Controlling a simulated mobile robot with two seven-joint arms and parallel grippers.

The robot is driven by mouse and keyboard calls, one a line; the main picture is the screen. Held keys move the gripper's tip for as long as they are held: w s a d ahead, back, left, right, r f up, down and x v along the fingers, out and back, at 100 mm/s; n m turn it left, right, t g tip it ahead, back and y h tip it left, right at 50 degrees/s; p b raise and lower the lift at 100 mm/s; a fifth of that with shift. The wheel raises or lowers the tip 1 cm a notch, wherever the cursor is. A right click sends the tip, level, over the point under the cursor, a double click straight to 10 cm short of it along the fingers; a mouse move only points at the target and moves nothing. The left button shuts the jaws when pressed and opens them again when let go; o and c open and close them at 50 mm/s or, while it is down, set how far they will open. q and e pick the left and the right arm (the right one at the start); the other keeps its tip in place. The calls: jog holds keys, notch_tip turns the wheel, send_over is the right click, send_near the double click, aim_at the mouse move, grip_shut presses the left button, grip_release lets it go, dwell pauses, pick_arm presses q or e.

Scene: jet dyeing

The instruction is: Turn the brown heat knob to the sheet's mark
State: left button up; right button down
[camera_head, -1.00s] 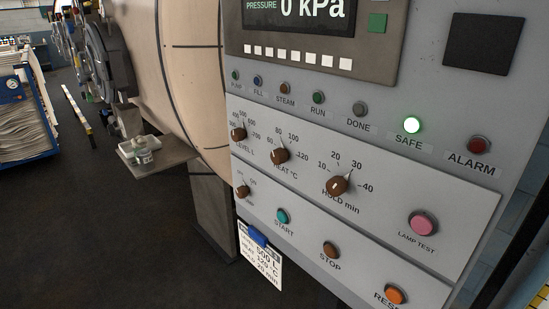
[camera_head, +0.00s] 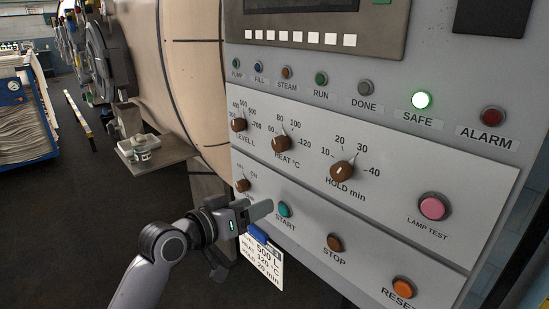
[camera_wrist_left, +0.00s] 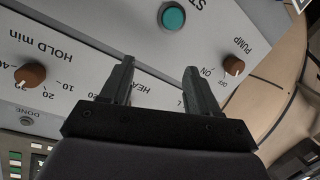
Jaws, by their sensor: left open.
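The brown heat knob (camera_head: 282,143) sits on the grey control panel between the level knob and the hold knob. Its pointer is toward the top of its scale; the exact reading is too small to tell. The sheet (camera_head: 262,265) hangs at the panel's lower edge under a blue clip and reads 500 L, 120 °C and 20 min. My left gripper (camera_head: 262,209) is below the heat knob, beside the start button, open and empty. In the left wrist view its open fingers (camera_wrist_left: 160,70) straddle part of the HEAT label, and the heat knob is hidden.
The level knob (camera_head: 239,125), hold knob (camera_head: 342,170), pump knob (camera_head: 242,185) and green start button (camera_head: 284,209) are close around. The stop button (camera_head: 335,242) is lower right. A small shelf (camera_head: 168,154) with bottles stands left of the panel.

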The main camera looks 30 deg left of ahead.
aim_at(277, 147)
pick_arm(q)
notch_tip(277, 147, up, 11)
jog(key=t+h+b, duration=0.1)
jog(key=h, duration=0.1)
jog(key=shift+m+h, duration=0.3)
jog(key=shift+m, duration=0.1)
jog(key=shift+a+p+x, duration=0.15)
jog(key=shift+p+x, duration=0.05)
jog(key=shift+x, duration=1.6)
jog(key=shift+a+p+x, duration=0.1)
jog(key=shift+p+x, duration=0.1)
jog(key=shift+x, duration=1.6)
jog(key=shift+r, duration=0.1)
jog(key=c, duration=1)
jog(key=shift+c, duration=0.2)
